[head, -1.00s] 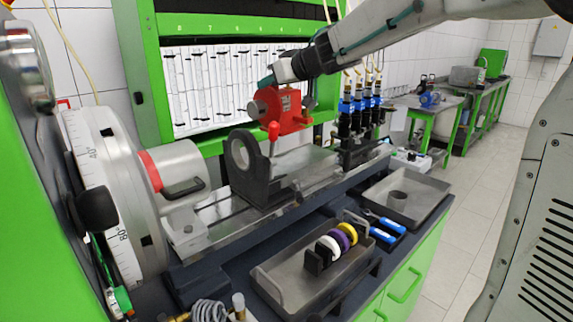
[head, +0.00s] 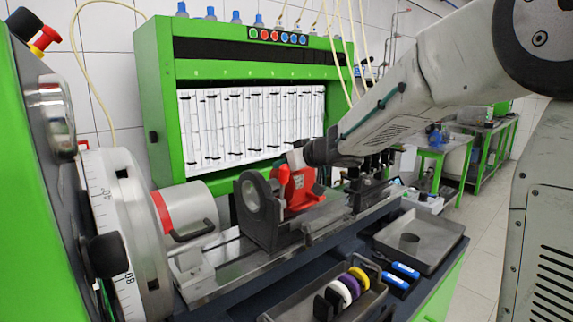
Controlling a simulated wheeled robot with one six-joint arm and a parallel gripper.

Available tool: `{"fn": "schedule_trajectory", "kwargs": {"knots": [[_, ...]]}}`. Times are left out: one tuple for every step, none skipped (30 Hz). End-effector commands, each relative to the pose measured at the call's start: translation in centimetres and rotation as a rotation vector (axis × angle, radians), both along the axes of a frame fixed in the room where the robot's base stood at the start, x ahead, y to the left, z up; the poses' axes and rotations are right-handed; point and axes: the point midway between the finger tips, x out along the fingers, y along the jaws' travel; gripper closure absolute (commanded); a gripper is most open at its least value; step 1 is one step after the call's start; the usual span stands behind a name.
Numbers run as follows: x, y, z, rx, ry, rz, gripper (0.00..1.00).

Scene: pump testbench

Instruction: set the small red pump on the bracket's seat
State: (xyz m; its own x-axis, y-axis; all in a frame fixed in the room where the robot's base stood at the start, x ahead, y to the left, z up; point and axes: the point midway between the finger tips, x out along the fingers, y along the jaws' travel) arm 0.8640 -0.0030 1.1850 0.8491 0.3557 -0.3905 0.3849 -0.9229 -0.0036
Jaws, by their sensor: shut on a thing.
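The small red pump (head: 299,192) is held low, close against the right side of the dark bracket (head: 259,229). The bracket has an upright plate with a round ring opening and stands on the bench's metal rails. My gripper (head: 296,166) is above the pump, shut on its top, with the arm reaching in from the upper right. The pump looks roughly upright. I cannot tell whether its underside touches the seat, because the bracket's upright hides part of its lower left side.
A large graduated dial drum (head: 118,235) stands at left. A metal tray (head: 437,243) lies at right. The green test cabinet (head: 160,95) rises behind.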

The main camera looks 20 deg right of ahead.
Motion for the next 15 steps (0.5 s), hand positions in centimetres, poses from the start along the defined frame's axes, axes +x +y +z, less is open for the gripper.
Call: {"fn": "schedule_trajectory", "kwargs": {"knots": [[0.03,0.00,-0.01,0.001,-0.003,0.000,1.00],[0.03,0.00,-0.06,0.002,-0.004,0.000,1.00],[0.03,0.00,-0.06,0.001,-0.004,0.000,1.00],[0.04,0.00,-0.05,0.001,-0.004,0.000,1.00],[0.03,0.00,-0.03,0.001,-0.004,0.000,1.00],[0.03,0.00,-0.02,0.001,-0.004,0.000,1.00],[0.03,0.00,-0.02,0.001,-0.004,0.000,1.00],[0.03,0.00,-0.02,0.001,-0.004,0.000,1.00],[0.03,0.00,-0.06,0.001,-0.004,0.000,1.00],[0.02,0.01,-0.12,0.001,-0.004,0.000,1.00],[0.03,0.01,-0.21,0.000,-0.003,0.000,1.00],[0.03,0.01,-0.34,-0.001,-0.003,0.001,1.00],[0.00,0.01,-0.51,0.000,0.000,0.000,0.66],[-0.01,0.01,-0.50,-0.001,0.000,0.000,0.57],[-0.01,0.01,-0.49,-0.001,0.000,0.000,0.49]]}}
